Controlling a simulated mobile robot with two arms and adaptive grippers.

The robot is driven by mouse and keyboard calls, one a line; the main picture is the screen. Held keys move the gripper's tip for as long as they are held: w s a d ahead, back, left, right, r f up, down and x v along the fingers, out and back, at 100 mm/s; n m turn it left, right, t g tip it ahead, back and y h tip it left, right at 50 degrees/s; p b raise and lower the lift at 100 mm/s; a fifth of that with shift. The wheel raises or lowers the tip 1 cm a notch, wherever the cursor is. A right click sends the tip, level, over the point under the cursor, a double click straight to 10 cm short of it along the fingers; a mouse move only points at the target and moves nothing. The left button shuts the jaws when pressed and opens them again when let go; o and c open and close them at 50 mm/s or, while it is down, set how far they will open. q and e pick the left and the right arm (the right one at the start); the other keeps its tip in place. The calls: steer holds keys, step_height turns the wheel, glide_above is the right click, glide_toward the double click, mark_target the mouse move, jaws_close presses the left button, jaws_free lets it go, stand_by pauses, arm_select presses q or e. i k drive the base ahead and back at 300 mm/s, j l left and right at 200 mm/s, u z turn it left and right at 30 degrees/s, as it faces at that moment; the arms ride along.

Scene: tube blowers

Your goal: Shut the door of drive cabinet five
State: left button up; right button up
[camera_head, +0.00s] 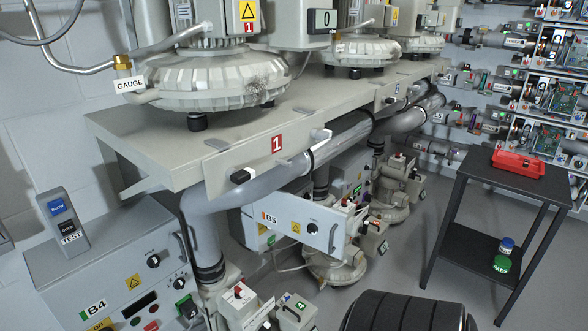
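The grey door of drive cabinet five (290,223), marked B5, is under the long bench in the head view. It has a knob, a yellow warning label and an upright handle (333,236) near its right edge. It seems to stand out from the cabinet, with cabinet parts and a green-lit item (357,189) showing behind it. I cannot tell its exact angle, and its hinge side is partly hidden by the pipe. Neither of my grippers is in view.
Cabinet B4 (90,262) stands at the lower left. The grey bench edge (225,168) and a thick pipe (270,183) overhang the door. Small boxes with switches (240,303) stand below. A dark side table (480,176) stands right, with open floor (400,255) before it.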

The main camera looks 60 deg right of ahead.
mark_target(288, 214)
steer(key=z, duration=1.85)
steer(key=i+l+z, duration=0.15)
steer(key=z, duration=0.15)
steer(key=i, duration=0.05)
